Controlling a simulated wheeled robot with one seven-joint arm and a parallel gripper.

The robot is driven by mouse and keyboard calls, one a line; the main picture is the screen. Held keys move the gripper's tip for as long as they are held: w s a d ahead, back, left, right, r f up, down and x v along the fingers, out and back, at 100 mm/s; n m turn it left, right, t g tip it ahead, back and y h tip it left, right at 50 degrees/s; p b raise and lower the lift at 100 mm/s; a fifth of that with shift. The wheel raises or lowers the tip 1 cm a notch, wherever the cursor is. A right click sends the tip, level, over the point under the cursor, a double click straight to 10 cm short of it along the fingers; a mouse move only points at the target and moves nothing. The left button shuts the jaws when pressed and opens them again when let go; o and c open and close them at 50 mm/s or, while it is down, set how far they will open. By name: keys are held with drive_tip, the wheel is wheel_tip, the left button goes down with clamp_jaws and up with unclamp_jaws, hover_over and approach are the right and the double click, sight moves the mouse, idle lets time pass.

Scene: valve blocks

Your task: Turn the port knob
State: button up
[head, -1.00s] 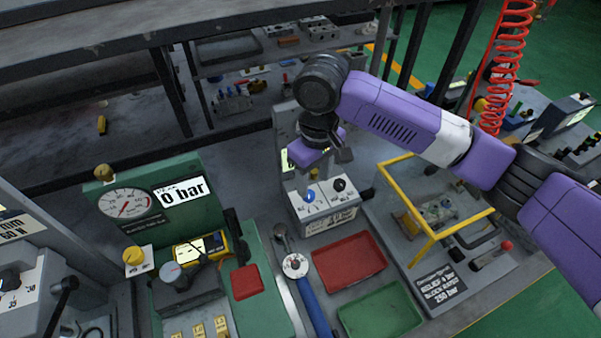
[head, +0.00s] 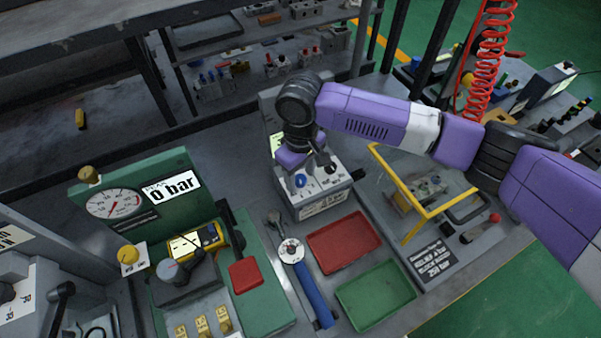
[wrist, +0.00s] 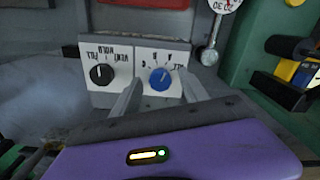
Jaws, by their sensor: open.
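A grey valve box (head: 322,208) with a white front panel carries a blue knob (head: 300,181) and a black knob (head: 331,168). In the wrist view, the blue knob (wrist: 160,78) has a white pointer mark and letter markings, seen upside down. The black knob (wrist: 101,75) beside it has the words FILL, VENT and HOLD. My gripper (wrist: 160,92) is open, its fingers on either side of the blue knob in the picture. Contact with the knob cannot be made out. In the head view my gripper (head: 306,166) is just above the box, partly covering it.
A red tray (head: 343,243) and a green tray (head: 376,296) lie in front of the box. A blue-handled wrench (head: 312,292) lies to their left. A yellow frame (head: 432,213) stands to the right. A gauge (head: 115,203) with a 0 bar sign stands at left.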

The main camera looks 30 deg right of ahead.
clamp_jaws()
drive_tip(key=shift+n, duration=0.3)
drive_tip(key=n, duration=0.3)
drive_tip(key=shift+n, duration=2)
unclamp_jaws()
